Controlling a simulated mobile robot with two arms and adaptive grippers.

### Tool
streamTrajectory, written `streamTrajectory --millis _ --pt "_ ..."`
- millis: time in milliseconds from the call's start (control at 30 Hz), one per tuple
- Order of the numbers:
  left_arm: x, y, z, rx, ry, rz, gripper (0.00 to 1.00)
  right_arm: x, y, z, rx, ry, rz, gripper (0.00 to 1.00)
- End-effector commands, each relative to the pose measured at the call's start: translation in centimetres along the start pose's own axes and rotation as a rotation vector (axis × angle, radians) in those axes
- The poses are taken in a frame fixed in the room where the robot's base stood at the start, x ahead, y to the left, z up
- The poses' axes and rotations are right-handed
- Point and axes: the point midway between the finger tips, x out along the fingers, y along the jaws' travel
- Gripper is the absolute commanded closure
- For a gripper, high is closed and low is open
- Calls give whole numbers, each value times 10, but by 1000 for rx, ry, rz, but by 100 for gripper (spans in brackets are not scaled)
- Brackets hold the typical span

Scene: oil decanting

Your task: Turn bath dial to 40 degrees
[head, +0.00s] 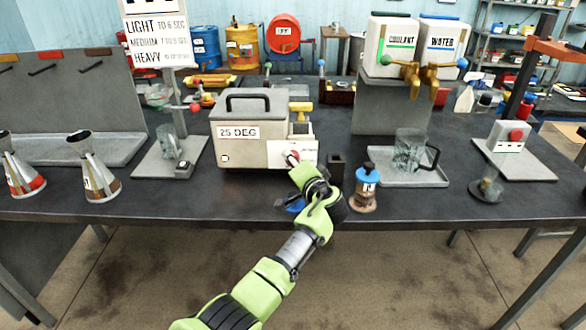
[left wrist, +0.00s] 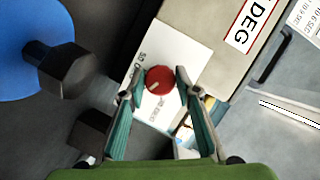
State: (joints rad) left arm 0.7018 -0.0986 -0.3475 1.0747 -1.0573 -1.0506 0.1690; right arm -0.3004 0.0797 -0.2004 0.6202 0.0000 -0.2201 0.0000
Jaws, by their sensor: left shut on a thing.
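The bath (head: 250,140) is a beige-grey box with a dark handle on its lid and a sign reading 25 DEG. Its red dial (left wrist: 158,80) has a pale pointer mark and sits on a white panel (left wrist: 178,50) with small print, too small to read fully. In the head view the dial (head: 291,156) is partly covered by my green left gripper (head: 296,168), which reaches the panel from the front. In the left wrist view the fingers of my left gripper (left wrist: 154,84) are on both sides of the dial, shut on it. My right gripper is not in view.
A blue-capped bottle (head: 366,188) and a dark block (head: 336,168) stand just right of my left gripper. A glass jug (head: 408,150) stands on a tray farther right. Metal cones (head: 92,165) stand at left. The front table edge runs below.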

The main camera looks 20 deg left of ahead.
Motion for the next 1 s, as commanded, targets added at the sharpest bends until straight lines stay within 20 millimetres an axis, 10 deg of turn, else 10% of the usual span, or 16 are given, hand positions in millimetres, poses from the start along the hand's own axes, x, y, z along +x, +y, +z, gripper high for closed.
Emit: streamTrajectory --millis 767,800,833,1000 --pt "0 -1 -2 94 4 -41 92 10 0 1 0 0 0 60" --pt "0 -1 -2 94 4 -40 62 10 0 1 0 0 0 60" --pt "0 -1 -2 94 4 -40 55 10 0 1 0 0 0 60" --pt "0 0 -1 94 3 -40 53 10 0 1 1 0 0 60"
